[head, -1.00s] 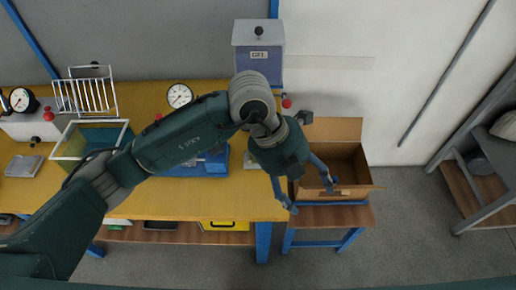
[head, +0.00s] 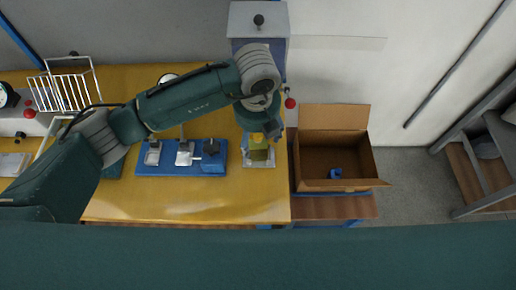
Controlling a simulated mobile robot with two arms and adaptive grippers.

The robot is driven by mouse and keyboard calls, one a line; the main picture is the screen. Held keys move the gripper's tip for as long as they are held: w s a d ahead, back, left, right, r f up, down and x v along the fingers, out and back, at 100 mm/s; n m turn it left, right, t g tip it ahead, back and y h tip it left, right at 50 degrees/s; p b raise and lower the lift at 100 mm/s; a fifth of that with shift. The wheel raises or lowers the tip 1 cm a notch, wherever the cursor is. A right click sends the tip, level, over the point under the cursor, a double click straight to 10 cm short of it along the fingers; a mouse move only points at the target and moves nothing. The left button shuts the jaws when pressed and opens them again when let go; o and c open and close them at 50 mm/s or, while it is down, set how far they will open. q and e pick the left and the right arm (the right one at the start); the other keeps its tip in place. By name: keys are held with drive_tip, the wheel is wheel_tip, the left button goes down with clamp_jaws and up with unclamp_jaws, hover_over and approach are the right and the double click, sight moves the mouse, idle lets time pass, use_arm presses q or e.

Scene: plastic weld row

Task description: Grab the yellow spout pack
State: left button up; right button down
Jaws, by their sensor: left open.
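The yellow spout pack (head: 258,154) is a small olive-yellow shape on a grey plate (head: 262,164) near the table's right edge in the head view. My left gripper (head: 260,136) is open and points down right over it, hiding its upper part. I cannot tell whether the fingers touch the pack. My right gripper is not in view.
An open cardboard box (head: 334,153) with a small blue item (head: 335,173) stands right of the table. A blue fixture (head: 182,169) with several metal and dark parts lies to the left. A grey-blue machine (head: 258,35) stands behind. A white wire rack (head: 69,90) is at far left.

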sight(258, 144)
use_arm(q)
drive_tip(key=f, duration=0.1)
drive_tip(key=f+p, duration=0.1)
drive_tip(key=f, duration=0.1)
drive_tip(key=f+p, duration=0.1)
drive_tip(key=shift+w+d+f, duration=0.15)
drive_tip(key=shift+w+f, duration=0.05)
drive_tip(key=shift+w, duration=0.05)
drive_tip(key=shift+f, duration=0.25)
drive_tip(key=shift+w+f, duration=0.1)
drive_tip(key=shift+c, duration=1)
drive_tip(key=c, duration=1.3)
drive_tip(key=shift+c, duration=0.3)
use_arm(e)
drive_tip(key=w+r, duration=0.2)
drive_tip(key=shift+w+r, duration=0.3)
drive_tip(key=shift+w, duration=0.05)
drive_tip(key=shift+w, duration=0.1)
